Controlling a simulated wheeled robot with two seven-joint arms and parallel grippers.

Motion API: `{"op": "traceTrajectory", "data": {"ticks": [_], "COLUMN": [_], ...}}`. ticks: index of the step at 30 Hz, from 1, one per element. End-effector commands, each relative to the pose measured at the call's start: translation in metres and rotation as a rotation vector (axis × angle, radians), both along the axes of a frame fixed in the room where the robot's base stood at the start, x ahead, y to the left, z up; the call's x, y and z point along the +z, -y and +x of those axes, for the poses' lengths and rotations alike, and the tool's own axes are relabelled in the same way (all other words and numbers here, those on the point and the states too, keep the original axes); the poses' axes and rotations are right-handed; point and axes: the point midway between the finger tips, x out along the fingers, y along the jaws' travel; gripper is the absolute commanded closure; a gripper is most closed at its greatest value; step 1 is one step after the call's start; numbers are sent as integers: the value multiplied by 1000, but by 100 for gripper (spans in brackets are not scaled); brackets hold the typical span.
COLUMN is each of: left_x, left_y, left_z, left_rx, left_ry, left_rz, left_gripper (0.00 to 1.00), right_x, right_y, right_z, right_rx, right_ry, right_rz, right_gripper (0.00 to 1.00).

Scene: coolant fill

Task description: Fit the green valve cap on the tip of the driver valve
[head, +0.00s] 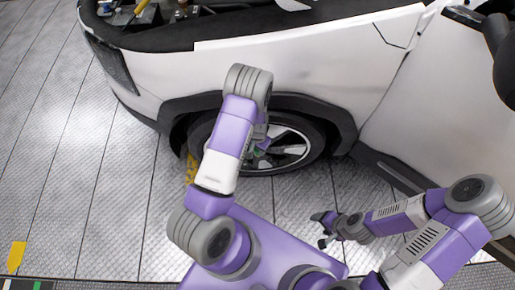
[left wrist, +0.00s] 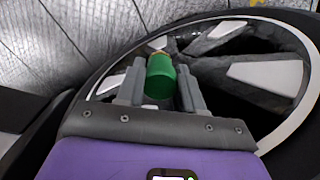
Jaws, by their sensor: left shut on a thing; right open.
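The green valve cap (left wrist: 159,80) sits between the two grey fingers of my left gripper (left wrist: 160,88), which is shut on it. A thin orange-yellow edge shows at the cap's far end; I cannot tell whether it is part of the cap or the valve. The driver valve cannot be made out. My right gripper (head: 323,229) is open and empty, above the floor to the right.
The white car body (head: 300,65) and dark wheel arch (head: 335,112) are just above the wheel. A yellow object (head: 191,168) is beside the tyre's left side. The open engine bay is at the top.

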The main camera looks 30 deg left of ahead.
Motion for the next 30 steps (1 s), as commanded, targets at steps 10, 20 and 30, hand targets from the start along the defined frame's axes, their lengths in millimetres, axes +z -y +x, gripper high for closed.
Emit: {"op": "traceTrajectory", "data": {"ticks": [10, 20, 30], "left_x": [14, 23, 22], "left_y": [0, 0, 0], "left_z": [0, 0, 0], "left_rx": [0, 0, 0], "left_ry": [0, 0, 0], "left_rz": [0, 0, 0], "left_gripper": [91, 91, 91], "right_x": [11, 17, 17], "right_y": [0, 0, 0], "right_z": [0, 0, 0], "right_rx": [0, 0, 0], "right_ry": [0, 0, 0], "right_rz": [0, 0, 0], "right_gripper": [35, 35, 35]}}
